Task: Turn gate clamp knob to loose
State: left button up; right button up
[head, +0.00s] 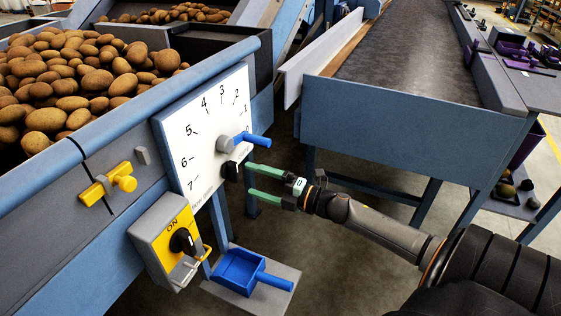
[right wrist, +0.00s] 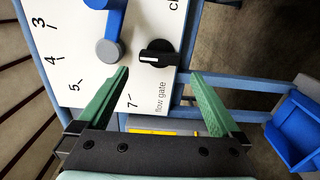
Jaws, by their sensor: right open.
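The black clamp knob (head: 231,172) sits on the white flow gate dial plate (head: 205,125), below the blue lever. In the right wrist view the knob (right wrist: 156,54) has a white mark on its left part, and lettering beside it is cut off at the top edge. My right gripper (head: 251,180) is open and empty, its green fingers pointing at the knob from the right. In the right wrist view the open fingertips (right wrist: 160,73) lie to either side of and just below the knob, apart from it. My left gripper is not in view.
The blue lever (head: 252,139) juts out near the 0 mark, just above my fingers. A blue scoop (head: 238,272) lies below. Potatoes (head: 75,70) fill the hopper.

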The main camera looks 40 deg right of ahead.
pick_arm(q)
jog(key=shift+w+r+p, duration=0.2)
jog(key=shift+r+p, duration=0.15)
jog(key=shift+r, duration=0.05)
pick_arm(e)
jog(key=v, duration=0.7)
jog(key=s+a+f+m+g+h, duration=0.2)
jog(key=s+a+f+m+h, duration=0.3)
jog(key=a+f+m, duration=0.65)
jog(key=s+a+f+m+g+y, duration=0.1)
jog(key=s+a+f+m+g, duration=0.3)
jog(key=a, duration=0.3)
jog(key=s+a+f+m+g, duration=0.2)
jog(key=s+a+m, duration=0.3)
jog(key=a, duration=0.2)
pick_arm(q)
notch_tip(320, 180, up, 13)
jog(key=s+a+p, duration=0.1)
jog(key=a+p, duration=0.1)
jog(key=p, duration=1.5)
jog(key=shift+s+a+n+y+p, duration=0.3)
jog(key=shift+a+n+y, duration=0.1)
pick_arm(e)
jog(key=s+d+r, duration=0.1)
jog(key=d+r, duration=0.3)
jog(key=r, duration=0.9)
jog(key=shift+s+t+h, duration=0.2)
jog(key=shift+t+h, duration=0.1)
jog(key=shift+t, duration=0.1)
